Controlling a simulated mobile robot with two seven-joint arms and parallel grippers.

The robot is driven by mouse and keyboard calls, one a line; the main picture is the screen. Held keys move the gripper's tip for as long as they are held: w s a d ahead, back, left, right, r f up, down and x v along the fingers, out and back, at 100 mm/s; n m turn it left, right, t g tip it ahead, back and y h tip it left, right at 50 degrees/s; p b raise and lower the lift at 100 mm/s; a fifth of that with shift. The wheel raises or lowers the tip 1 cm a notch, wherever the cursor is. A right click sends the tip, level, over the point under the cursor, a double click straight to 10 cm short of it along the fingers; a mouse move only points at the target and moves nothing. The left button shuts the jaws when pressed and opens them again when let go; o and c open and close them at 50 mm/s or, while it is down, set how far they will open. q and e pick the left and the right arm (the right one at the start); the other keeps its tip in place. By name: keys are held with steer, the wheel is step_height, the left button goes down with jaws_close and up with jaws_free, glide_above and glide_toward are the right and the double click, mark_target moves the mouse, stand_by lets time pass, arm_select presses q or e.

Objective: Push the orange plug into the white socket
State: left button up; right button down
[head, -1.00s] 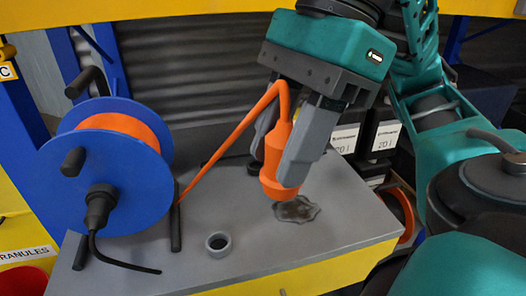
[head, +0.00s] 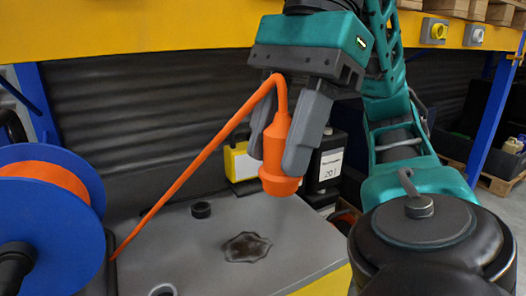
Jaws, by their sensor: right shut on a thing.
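The orange plug (head: 279,165) is held by my right gripper (head: 285,150), whose grey fingers are shut on it from both sides. The plug hangs with its wide end down, above the grey bench top and apart from it. Its orange cable (head: 178,185) loops over the top and runs down left to the blue reel (head: 68,168). The white socket (head: 474,36) is on the yellow beam at the upper right, right of a yellow socket (head: 434,31). The plug is well away from it. My left gripper is not in view.
The grey bench top (head: 190,250) bears a dark stain (head: 247,247), a black ring (head: 201,210) and a grey ring (head: 163,290). A labelled black container (head: 328,165) stands behind the plug. A blue post (head: 493,110) stands at the right. Pallets sit above the beam.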

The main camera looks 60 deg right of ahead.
steer(key=s+d+b, duration=0.2)
steer(key=d, duration=0.1)
steer(key=s+d+b, duration=0.1)
steer(key=d, duration=0.1)
steer(key=shift+r, duration=0.4)
steer(key=shift+d, duration=0.1)
